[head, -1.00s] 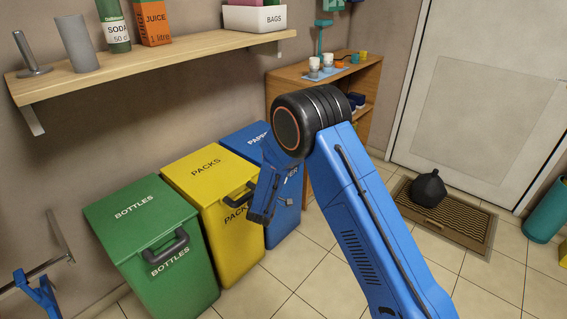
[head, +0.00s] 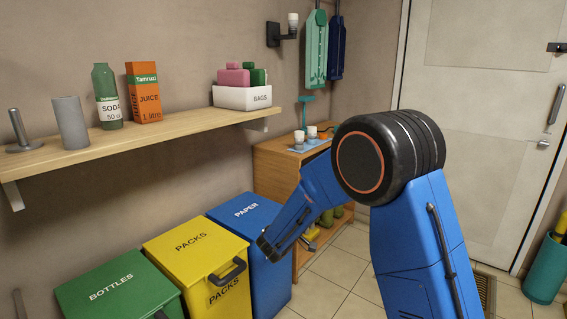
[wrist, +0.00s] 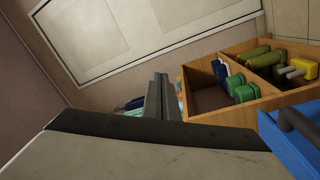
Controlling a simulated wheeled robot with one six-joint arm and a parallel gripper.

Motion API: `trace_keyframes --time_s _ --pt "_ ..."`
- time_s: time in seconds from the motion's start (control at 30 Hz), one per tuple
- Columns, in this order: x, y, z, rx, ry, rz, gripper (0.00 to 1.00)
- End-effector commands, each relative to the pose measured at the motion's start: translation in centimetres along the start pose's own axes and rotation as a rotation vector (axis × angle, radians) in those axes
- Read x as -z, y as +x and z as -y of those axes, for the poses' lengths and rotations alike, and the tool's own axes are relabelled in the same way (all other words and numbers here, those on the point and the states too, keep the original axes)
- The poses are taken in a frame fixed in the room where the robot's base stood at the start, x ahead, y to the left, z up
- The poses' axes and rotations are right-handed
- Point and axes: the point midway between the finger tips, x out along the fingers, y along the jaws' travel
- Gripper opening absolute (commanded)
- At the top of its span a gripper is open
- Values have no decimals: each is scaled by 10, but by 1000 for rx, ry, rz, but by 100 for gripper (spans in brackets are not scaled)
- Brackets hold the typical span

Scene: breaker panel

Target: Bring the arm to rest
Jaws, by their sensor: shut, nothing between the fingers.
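My blue arm rises at the right of the head view, bent at a large black joint, with its forearm sloping down to the left in front of the blue paper bin (head: 245,215) and the wooden cabinet. My gripper (wrist: 160,98) shows in the wrist view as dark grey fingers pressed together, with nothing between them. Its broad grey body fills the bottom of that view. In the head view I cannot make out the fingers. The gripper appears clear of everything.
A yellow packs bin (head: 190,245) and a green bottles bin (head: 115,290) stand left of the paper bin. Above them is a wall shelf (head: 150,140) with bottles and a box. The wooden cabinet (wrist: 235,110) holds green and yellow items. A door (head: 480,130) is at right.

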Motion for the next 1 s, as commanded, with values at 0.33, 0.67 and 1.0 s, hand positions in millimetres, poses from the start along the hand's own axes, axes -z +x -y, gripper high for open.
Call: trace_keyframes --time_s 0.33,0.67,1.0 --pt "-122 22 -114 79 -90 402 0" --pt "-228 -10 -187 268 -101 705 0" --pt "-308 -76 -230 537 -22 901 0"
